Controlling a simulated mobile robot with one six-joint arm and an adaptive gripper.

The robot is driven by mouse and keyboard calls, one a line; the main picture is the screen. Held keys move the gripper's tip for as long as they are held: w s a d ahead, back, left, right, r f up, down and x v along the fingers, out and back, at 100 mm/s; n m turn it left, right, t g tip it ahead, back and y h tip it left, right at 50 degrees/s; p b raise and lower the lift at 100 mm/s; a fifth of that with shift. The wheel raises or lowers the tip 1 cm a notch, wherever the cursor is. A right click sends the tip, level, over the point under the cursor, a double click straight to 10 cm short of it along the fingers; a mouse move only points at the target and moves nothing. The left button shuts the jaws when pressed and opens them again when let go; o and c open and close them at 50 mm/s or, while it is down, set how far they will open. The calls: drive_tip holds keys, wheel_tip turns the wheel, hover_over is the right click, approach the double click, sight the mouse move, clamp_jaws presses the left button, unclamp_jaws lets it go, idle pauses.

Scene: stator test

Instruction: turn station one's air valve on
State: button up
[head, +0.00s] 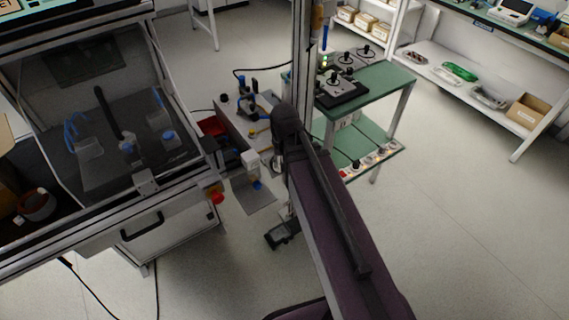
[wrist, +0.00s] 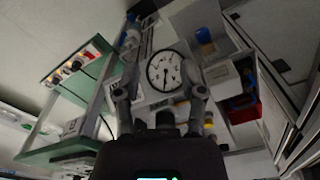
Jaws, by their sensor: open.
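In the wrist view my gripper (wrist: 160,88) is open, with one dark finger at each side and nothing between them that I can see it holding. A round white pressure gauge (wrist: 165,71) with a dark rim shows beyond the fingers, between their tips in the picture. A blue part (wrist: 130,38) lies up and left of the gauge; I cannot tell whether it is the air valve's handle. In the head view my dark arm crosses the middle, and I cannot make out the gripper there. The valve itself is not clear in either view.
A green-topped cart (head: 385,82) with control boxes stands right of my arm. A framed machine enclosure (head: 85,120) stands at left, with a red knob (head: 216,198) near its corner. A red bin (wrist: 250,108) is at the wrist view's right. Floor is clear at lower right.

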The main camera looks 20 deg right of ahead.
drive_tip(key=shift+s, duration=0.15)
drive_tip(key=s+n, duration=0.2)
drive_tip(key=shift+s+d, duration=0.1)
drive_tip(key=shift+s, duration=0.2)
idle(0.7)
